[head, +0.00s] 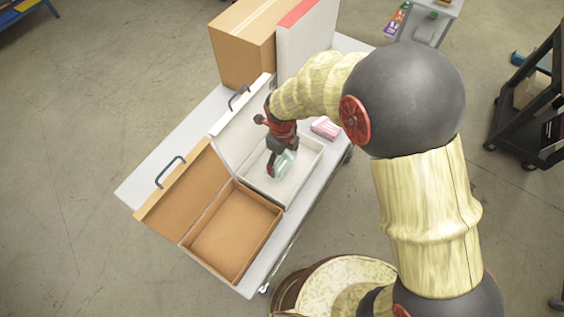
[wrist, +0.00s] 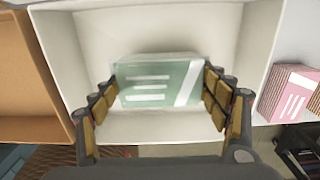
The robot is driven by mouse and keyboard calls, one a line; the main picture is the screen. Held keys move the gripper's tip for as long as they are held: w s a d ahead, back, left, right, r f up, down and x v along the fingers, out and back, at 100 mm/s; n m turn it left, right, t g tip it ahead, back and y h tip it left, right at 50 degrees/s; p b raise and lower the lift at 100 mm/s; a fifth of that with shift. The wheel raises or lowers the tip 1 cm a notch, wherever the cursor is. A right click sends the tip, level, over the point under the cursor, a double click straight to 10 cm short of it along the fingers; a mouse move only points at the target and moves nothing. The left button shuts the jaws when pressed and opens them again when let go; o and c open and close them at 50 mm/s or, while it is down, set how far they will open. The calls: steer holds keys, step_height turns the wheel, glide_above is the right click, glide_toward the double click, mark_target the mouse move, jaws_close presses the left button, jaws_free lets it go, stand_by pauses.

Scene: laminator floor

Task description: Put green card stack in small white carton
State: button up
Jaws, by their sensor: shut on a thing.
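The green card stack (wrist: 158,84) is pale green with white stripes. My gripper (wrist: 160,88) is shut on it, one finger on each side, in the wrist view. In the head view my gripper (head: 278,166) points down into the small white carton (head: 310,160) with the green stack (head: 285,163) at its fingertips. The carton's open lid with a handle stands up at its back left. In the wrist view the stack shows inside the white carton's walls (wrist: 60,40). I cannot tell whether it touches the carton floor.
An open brown carton (head: 270,243) stands left of the white one on the cart (head: 135,190). A pink card stack (head: 325,128) lies to the right. A tall brown box (head: 235,50) and a white and red box (head: 308,40) stand behind.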

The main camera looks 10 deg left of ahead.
mark_target(282, 160)
steer(key=shift+f, duration=1.4)
steer(key=o, duration=1.4)
steer(key=shift+r, duration=0.1)
step_height(282, 160, up, 12)
steer(key=shift+r+b, duration=0.1)
steer(key=shift+b, duration=0.35)
